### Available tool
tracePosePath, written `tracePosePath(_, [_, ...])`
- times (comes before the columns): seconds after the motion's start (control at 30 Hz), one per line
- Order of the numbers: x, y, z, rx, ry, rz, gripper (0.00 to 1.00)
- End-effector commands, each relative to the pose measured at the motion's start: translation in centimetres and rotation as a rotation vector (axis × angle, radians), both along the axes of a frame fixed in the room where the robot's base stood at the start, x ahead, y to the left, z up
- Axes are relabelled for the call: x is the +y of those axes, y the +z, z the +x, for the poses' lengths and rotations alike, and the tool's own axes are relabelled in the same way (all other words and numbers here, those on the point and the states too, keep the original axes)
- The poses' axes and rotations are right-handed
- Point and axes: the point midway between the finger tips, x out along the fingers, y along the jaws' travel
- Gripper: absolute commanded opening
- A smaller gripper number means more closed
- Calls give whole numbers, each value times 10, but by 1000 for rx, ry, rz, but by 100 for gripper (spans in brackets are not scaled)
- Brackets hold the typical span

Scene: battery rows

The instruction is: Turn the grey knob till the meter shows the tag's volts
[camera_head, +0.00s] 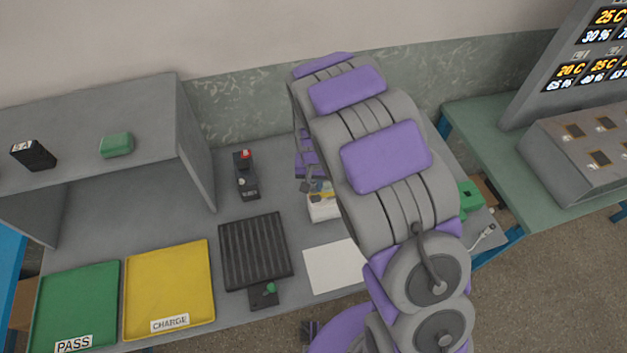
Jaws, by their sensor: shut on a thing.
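My gripper (309,184) is at the far middle of the grey bench, partly hidden behind my own arm. It points down just above a small white device with a yellow part (325,207). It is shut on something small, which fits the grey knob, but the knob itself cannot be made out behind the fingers. The meter's reading and the tag's volts cannot be read in this view.
A black device with a red top (246,175) stands left of my gripper. In front are a ribbed black mat (255,250), a white sheet (333,266), a yellow CHARGE tray (170,285) and a green PASS tray (77,300). A shelf (110,105) holds two small items.

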Motion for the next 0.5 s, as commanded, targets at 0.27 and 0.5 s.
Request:
tracePosePath(0.27, [-1, 0, 0, 1, -48, -1, 0])
tracePosePath(0.5, [-1, 0, 0, 1, -52, 0, 0])
